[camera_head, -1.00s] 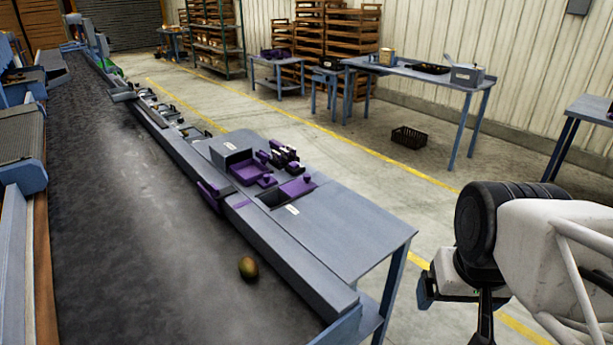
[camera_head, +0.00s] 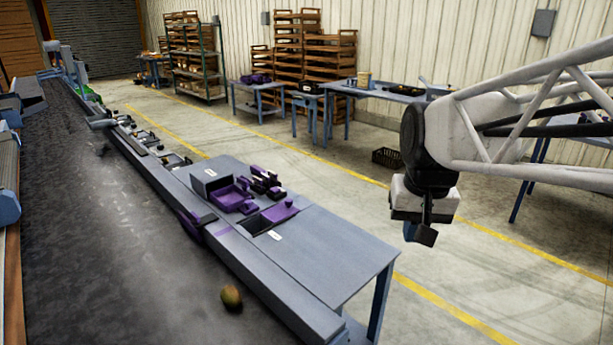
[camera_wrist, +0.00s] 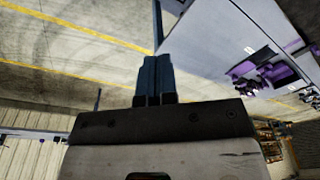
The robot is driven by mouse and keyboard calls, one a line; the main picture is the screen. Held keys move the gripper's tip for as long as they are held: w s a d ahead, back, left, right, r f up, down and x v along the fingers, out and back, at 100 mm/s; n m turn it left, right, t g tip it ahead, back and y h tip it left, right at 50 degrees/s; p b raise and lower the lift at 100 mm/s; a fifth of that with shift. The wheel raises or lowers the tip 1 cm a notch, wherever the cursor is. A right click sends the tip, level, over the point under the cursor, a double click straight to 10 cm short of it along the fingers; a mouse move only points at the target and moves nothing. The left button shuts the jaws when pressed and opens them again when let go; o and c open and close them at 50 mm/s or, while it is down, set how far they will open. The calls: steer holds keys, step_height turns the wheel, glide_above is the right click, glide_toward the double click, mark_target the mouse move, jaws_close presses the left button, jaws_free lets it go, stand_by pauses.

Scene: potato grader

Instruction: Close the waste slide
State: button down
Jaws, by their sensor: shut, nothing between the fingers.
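A purple slide plate with a small knob (camera_head: 281,211) sits in the grey bench top. A dark rectangular opening (camera_head: 254,224) shows beside it, so the slide stands at least partly open. A white label (camera_head: 275,236) lies just in front; I cannot read it. My gripper (camera_head: 421,235) hangs over the floor to the right of the bench, well apart from the slide. In the wrist view its dark blue fingers (camera_wrist: 154,62) are shut together and empty. Purple fittings (camera_wrist: 272,73) on the bench show at the right there.
The grey bench (camera_head: 320,258) has a bare near end. A purple tray (camera_head: 232,199) and several dark-and-white fittings stand behind the slide. The dark conveyor (camera_head: 130,240) runs along the left with a potato (camera_head: 231,297) on it. A black crate (camera_head: 387,158) sits on the floor.

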steer(key=w+a+r+g, duration=0.1)
steer(key=w+a, duration=0.2)
steer(key=w, duration=0.8)
steer(key=w+a+r+m+g, duration=0.1)
steer(key=w+a, duration=0.2)
steer(key=w, duration=0.8)
steer(key=w+a+g, duration=0.1)
steer(key=w+a, duration=0.2)
steer(key=w, duration=0.8)
steer(key=w+a+f+g, duration=0.1)
steer(key=w+a+f, duration=0.3)
steer(key=w, duration=0.4)
steer(key=w+a+f+m, duration=0.1)
steer(key=w+a+f, duration=0.3)
steer(key=w, duration=0.5)
steer(key=w+a+f+g+y, duration=0.1)
steer(key=w+a+f, duration=0.4)
steer(key=w+f, duration=0.2)
steer(key=shift+w+f+m+g, duration=0.25)
steer(key=shift+w+m+g, duration=0.05)
steer(key=shift+w, duration=0.8)
steer(key=shift+s+a+f, duration=0.1)
